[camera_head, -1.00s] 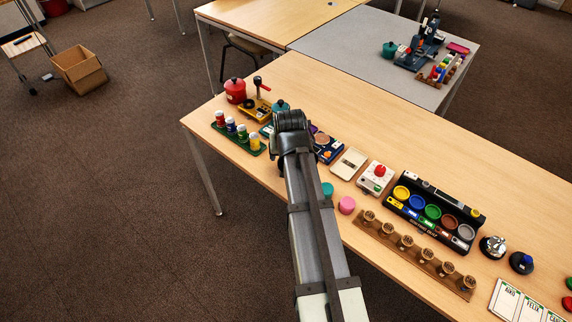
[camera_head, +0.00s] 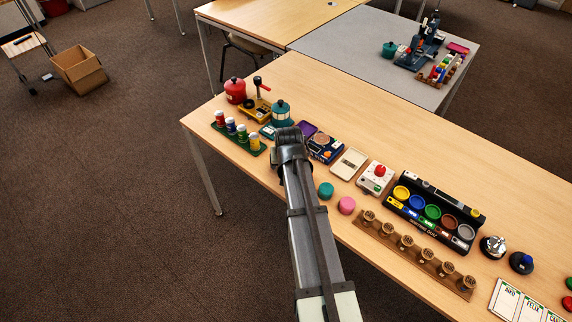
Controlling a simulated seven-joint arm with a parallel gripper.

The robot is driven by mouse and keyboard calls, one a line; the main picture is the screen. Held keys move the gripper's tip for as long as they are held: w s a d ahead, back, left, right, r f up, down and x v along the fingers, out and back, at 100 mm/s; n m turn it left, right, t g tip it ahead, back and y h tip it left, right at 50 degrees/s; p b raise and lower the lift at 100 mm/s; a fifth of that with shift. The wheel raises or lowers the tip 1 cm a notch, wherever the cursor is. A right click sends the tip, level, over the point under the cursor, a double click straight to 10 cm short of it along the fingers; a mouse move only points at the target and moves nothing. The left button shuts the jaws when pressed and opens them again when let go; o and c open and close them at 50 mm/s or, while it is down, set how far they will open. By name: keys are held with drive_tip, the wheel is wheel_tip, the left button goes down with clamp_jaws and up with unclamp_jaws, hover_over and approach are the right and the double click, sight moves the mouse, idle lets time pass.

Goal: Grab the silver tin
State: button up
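I see nothing that I can clearly name as a silver tin. A black sorting tray (camera_head: 419,204) on the right of the table has round yellow, blue, green, brown and grey wells or lids; the grey one (camera_head: 464,232) is at its right end. A shiny silver domed object (camera_head: 493,247), perhaps a bell, stands right of the tray. My arm reaches up from the bottom, and its dark end with my gripper (camera_head: 289,140) is over the table's left part, beside the teal pot (camera_head: 282,113). The fingers are hidden, so their opening does not show.
Around my gripper stand a red pot (camera_head: 235,91), a yellow joystick box (camera_head: 256,109), a green rack of small bottles (camera_head: 239,134) and a blue box (camera_head: 325,148). A wooden rack (camera_head: 414,254) lines the front edge. The table's back strip is clear.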

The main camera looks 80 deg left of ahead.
drive_tip(key=shift+f, duration=0.1)
drive_tip(key=shift+c, duration=0.2)
drive_tip(key=c, duration=1.1)
drive_tip(key=shift+o, duration=0.2)
